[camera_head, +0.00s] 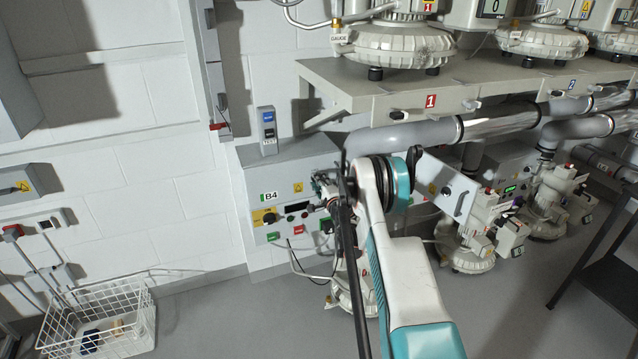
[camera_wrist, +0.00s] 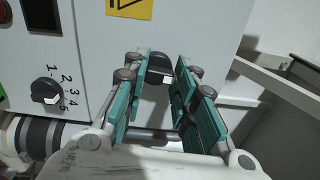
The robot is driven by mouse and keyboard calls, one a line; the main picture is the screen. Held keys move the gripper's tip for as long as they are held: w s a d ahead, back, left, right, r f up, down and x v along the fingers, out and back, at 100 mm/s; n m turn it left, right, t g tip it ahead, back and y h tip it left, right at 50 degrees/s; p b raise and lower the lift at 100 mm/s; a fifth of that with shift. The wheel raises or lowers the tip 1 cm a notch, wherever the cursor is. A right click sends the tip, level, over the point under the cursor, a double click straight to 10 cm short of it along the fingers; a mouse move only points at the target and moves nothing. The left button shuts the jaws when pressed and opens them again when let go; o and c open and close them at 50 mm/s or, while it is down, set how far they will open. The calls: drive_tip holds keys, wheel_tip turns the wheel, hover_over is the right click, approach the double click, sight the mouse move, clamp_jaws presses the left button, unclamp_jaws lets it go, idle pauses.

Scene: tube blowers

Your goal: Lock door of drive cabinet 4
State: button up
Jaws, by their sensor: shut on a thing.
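The grey drive cabinet labelled B4 (camera_head: 262,180) stands against the wall, left of centre in the head view. Its front panel (camera_wrist: 95,60) fills the left of the wrist view. My gripper (camera_head: 324,188) is at the right part of this front, partly hidden by my arm. In the wrist view, my gripper (camera_wrist: 163,75) has its teal-padded fingers on either side of a small black knob (camera_wrist: 158,67) near the panel's right edge, shut on it. The knob's turn position is hard to tell.
A rotary switch marked 1 to 5 (camera_wrist: 45,91) sits left of my fingers. A yellow warning sign (camera_wrist: 130,6) is above. A shelf with pumps (camera_head: 375,97) overhangs to the right. A wire basket (camera_head: 100,318) stands on the floor at left.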

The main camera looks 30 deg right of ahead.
drive_tip(key=shift+a+n, duration=0.1)
drive_tip(key=shift+n, duration=0.5)
drive_tip(key=o, duration=1.1)
drive_tip(key=shift+f, duration=0.1)
drive_tip(key=shift+c, duration=0.2)
drive_tip(key=v, duration=0.7)
drive_tip(key=shift+s, duration=0.2)
